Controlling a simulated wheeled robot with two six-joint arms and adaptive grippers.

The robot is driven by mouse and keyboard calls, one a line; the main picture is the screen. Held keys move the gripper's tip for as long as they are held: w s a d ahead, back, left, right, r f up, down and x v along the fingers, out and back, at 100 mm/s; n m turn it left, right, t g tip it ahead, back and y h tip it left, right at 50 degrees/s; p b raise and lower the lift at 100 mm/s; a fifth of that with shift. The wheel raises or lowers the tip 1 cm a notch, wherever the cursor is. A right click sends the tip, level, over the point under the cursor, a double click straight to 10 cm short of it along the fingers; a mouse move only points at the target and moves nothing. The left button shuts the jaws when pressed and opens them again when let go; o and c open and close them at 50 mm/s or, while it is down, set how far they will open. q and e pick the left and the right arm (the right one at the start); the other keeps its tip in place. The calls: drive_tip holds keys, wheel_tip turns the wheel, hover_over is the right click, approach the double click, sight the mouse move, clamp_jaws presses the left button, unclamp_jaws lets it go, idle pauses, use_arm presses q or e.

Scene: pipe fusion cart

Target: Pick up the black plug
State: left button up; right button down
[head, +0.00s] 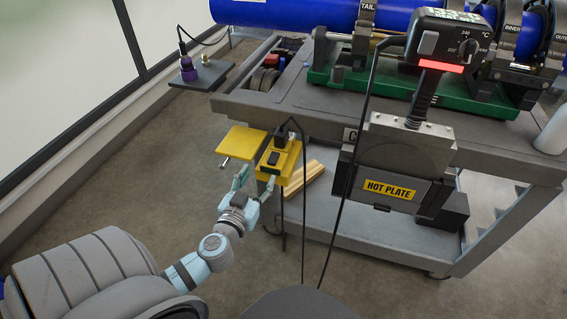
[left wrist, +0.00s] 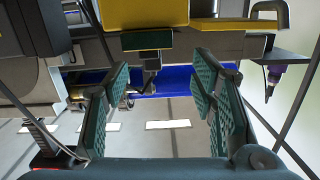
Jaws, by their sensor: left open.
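A black plug (head: 281,138) with a black cable stands in the upper part of a yellow box (head: 293,161) on the cart's near edge. A second black piece (head: 273,158) sits lower on the box; I cannot tell if it is a socket or a cover. My left gripper (head: 254,184) is open and empty, just below and in front of the box. In the left wrist view its green-padded fingers (left wrist: 160,105) are spread wide, with the yellow box (left wrist: 145,14) above them. I cannot pick out the plug for certain there. My right gripper is not in view.
A yellow flap (head: 242,141) sticks out left of the box. The hot plate (head: 392,187) hangs on the cart at right, and black cables (head: 345,190) hang down beside the box. A purple connector (head: 187,74) stands on a side shelf. Floor left of the cart is clear.

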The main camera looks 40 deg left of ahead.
use_arm(q)
wheel_tip(320, 180, up, 4)
drive_tip(key=w+t, duration=0.1)
drive_tip(key=w, duration=0.1)
drive_tip(key=p, duration=0.1)
approach(279, 138)
drive_tip(key=a+x, duration=0.1)
drive_tip(key=x, duration=0.8)
drive_tip(key=shift+w+d+r+p, duration=0.1)
drive_tip(key=shift+w+d+p, duration=0.05)
drive_tip(key=shift+d+p, duration=0.2)
drive_tip(key=shift+w+a, duration=0.1)
drive_tip(key=shift+w, duration=0.3)
drive_tip(key=shift+s, duration=0.1)
clamp_jaws()
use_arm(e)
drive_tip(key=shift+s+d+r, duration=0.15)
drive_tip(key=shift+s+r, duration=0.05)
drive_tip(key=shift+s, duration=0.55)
